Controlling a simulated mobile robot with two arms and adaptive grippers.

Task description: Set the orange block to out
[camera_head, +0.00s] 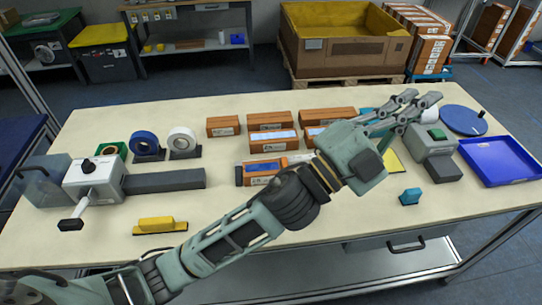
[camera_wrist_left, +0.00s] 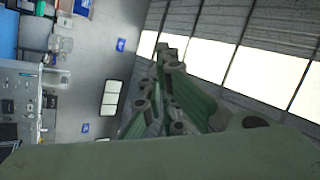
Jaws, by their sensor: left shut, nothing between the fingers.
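Several orange-brown boxes with white labels stand in the middle of the table, among them a back-left box (camera_head: 223,126), a back-middle box (camera_head: 270,121) and a front box (camera_head: 262,180). I cannot tell which one is the orange block. My left gripper (camera_head: 422,98) is raised over the right part of the table, right of the boxes, shut and empty. Its forearm covers part of the boxes' right side. In the left wrist view my fingers (camera_wrist_left: 165,58) point away from the table. My right gripper is not in view.
A grey device with a green top (camera_head: 437,134) and a blue tray (camera_head: 497,160) are at the right. A white and grey machine (camera_head: 95,178), tape rolls (camera_head: 146,143) and a yellow block (camera_head: 155,224) are at the left. The front middle table is partly bare.

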